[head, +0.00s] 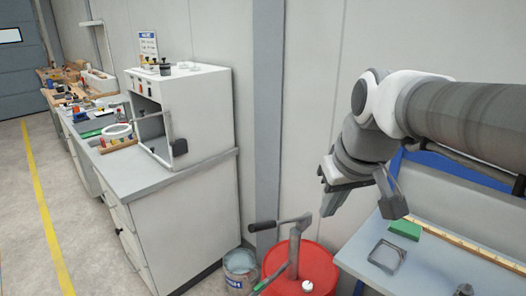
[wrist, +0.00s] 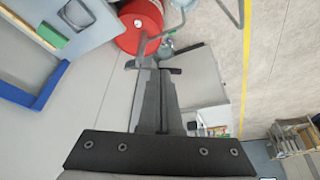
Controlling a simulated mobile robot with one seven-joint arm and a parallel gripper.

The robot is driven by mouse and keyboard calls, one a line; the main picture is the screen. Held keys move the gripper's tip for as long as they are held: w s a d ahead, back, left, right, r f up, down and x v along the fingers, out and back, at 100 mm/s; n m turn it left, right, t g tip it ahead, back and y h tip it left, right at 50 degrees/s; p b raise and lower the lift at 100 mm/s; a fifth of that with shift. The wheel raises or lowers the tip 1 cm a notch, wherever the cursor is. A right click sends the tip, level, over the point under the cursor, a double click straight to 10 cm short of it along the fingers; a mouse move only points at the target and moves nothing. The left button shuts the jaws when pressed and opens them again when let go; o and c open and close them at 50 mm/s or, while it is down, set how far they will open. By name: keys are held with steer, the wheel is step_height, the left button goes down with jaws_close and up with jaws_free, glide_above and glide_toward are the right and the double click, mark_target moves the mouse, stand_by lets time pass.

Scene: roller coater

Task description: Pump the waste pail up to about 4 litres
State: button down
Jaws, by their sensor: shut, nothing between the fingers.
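The red drum (head: 318,268) stands on the floor between the cabinet and the right bench, with a grey hand pump (head: 296,245) on top. The pump's lever (head: 285,223) reaches left and ends in a dark grip (head: 262,226). The grey waste pail (head: 240,268), with a blue label, stands left of the drum. Its fill level cannot be read. My gripper (head: 329,205) is above and right of the pump, pointing down, apart from the lever, shut and empty. In the wrist view the drum (wrist: 140,28) shows beyond the fingers (wrist: 155,75); the pail is partly hidden there.
A white cabinet (head: 195,110) stands on the grey counter (head: 190,172) at left. The right bench (head: 430,262) carries a green block (head: 404,229), a small grey tray (head: 387,255) and a wooden rule (head: 465,245). Open floor lies left of the counter, with a yellow line (head: 45,215).

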steer(key=w+a+f+n+y+b, duration=0.1)
steer(key=w+f, duration=0.3)
steer(key=w, duration=0.4)
steer(key=w+a+f+n+g+y+b, duration=0.1)
steer(key=w+a+f+n+b, duration=0.1)
steer(key=w, duration=0.6)
steer(key=w+a+f+n+g+y+b, duration=0.1)
steer(key=w+f+n, duration=0.1)
steer(key=w+f, duration=0.3)
steer(key=w, duration=0.4)
steer(key=shift+a+f+n, duration=0.25)
steer(key=shift+f+n, duration=0.15)
steer(key=s+x, duration=0.2)
steer(key=x, duration=1.1)
steer(key=shift+a+f, duration=0.4)
steer(key=shift+a, duration=0.05)
steer(key=shift+w, duration=0.1)
steer(key=shift+f, duration=0.1)
